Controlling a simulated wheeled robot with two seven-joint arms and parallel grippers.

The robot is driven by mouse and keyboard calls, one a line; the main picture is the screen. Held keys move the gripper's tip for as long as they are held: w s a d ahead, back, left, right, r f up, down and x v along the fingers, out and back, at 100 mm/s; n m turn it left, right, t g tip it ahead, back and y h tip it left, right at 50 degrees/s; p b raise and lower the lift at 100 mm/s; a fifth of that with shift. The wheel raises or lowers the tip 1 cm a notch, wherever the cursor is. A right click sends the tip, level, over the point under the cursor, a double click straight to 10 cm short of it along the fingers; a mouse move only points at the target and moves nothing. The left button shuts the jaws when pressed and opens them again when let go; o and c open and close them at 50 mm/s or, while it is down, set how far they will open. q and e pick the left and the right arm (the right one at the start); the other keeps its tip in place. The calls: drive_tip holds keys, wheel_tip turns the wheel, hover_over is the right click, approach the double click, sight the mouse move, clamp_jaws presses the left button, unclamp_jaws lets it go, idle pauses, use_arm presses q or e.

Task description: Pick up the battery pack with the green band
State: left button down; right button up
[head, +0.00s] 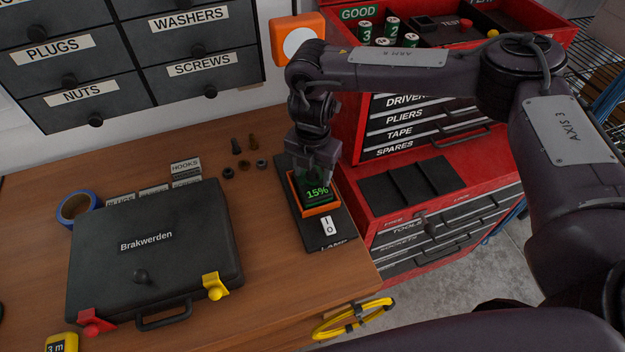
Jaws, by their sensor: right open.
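My left gripper is not in view.
A black "Brakwerden" case (150,255) lies on the bench at left, beside blue tape (76,207). A red tool chest (440,200) stands at right, with several green-banded cells (393,27) on top. Small hardware (243,165) lies behind the case.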

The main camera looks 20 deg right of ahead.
drive_tip(key=shift+f, duration=0.25)
clamp_jaws()
drive_tip(key=shift+w+r, duration=0.1)
drive_tip(key=shift+r, duration=0.05)
idle(0.4)
